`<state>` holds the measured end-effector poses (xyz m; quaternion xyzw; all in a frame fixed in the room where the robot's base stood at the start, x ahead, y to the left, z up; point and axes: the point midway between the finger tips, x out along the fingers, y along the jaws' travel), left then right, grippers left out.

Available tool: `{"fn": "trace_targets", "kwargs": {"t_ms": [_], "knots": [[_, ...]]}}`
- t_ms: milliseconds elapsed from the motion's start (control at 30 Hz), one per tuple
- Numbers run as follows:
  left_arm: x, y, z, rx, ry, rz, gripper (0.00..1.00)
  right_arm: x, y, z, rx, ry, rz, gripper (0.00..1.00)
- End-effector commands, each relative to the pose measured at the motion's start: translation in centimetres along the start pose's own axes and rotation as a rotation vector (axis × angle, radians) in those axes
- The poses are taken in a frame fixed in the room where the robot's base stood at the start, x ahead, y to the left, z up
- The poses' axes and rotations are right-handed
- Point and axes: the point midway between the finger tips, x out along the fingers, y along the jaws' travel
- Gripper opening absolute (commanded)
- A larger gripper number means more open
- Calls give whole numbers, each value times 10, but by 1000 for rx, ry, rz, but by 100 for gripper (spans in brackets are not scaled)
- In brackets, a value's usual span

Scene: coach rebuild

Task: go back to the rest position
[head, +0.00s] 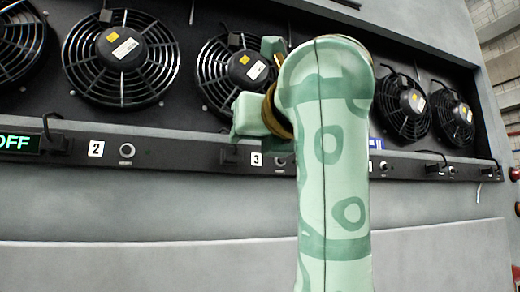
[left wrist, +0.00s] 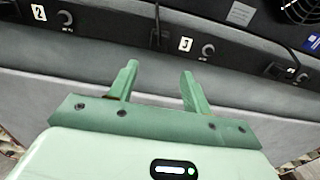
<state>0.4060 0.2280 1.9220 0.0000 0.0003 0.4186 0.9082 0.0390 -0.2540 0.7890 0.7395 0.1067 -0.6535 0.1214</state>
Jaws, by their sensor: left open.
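My left arm, pale green with darker patches, rises through the middle of the head view and bends at the top. My left gripper (head: 250,112) is partly hidden behind the bend, in front of the fan row near label 3. In the left wrist view my left gripper (left wrist: 158,78) has its two green fingers apart with nothing between them. They point toward the grey panel below the ledge, between labels 2 and 3. I cannot tell how wide the gap to the panel is. My right gripper is not in view.
Several black fans (head: 122,58) sit in a recess above a dark ledge (head: 190,158) with knobs, latches and number labels. A green OFF display (head: 18,142) is at the left. Smooth grey panel (head: 150,215) lies below. Red knobs (head: 514,174) show at the right edge.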

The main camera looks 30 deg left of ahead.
Motion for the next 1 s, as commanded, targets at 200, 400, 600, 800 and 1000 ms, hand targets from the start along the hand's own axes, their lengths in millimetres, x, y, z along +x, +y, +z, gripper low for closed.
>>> {"fn": "trace_targets", "kwargs": {"t_ms": [200,400,600,800,1000], "knots": [[-13,0,0,0,0,0,49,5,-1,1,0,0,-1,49],[-13,0,1,0,0,0,49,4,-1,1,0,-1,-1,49],[-13,0,0,0,0,0,49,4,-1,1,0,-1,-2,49],[-13,8,8,-23,-38,45,49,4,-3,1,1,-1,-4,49],[-36,58,68,139,-356,518,49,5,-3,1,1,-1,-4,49]]}}
